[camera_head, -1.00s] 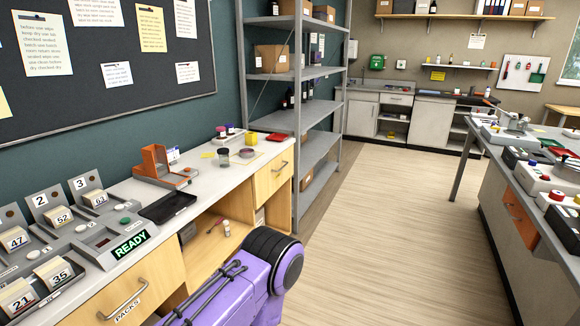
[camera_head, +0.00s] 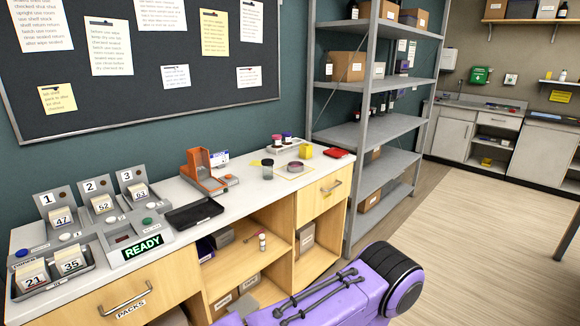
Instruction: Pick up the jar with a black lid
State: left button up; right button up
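A small clear jar (camera_head: 268,171) with a dark, black-looking lid stands upright on the white counter, right of the orange device. It is small in the head view, so its contents are hard to tell. Right of it, a low round dish or jar (camera_head: 295,167) with a pinkish top sits on a pale mat. Neither of my grippers is in view. Only a purple and black link of my arm shows at the bottom, apart from the jar.
The counter (camera_head: 243,196) also bears an orange device (camera_head: 203,172), a black tray (camera_head: 194,213), a yellow block (camera_head: 306,150), a red tray (camera_head: 336,153) and a panel reading READY (camera_head: 142,247). A grey shelf rack (camera_head: 360,130) stands beyond. Clear floor (camera_head: 480,230) lies to the right.

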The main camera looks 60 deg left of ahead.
aim_at(267, 172)
jog(key=u, duration=0.3)
jog(key=i, duration=1.7)
jog(key=u, duration=1.5)
jog(key=i, duration=0.95)
jog(key=u, duration=1.05)
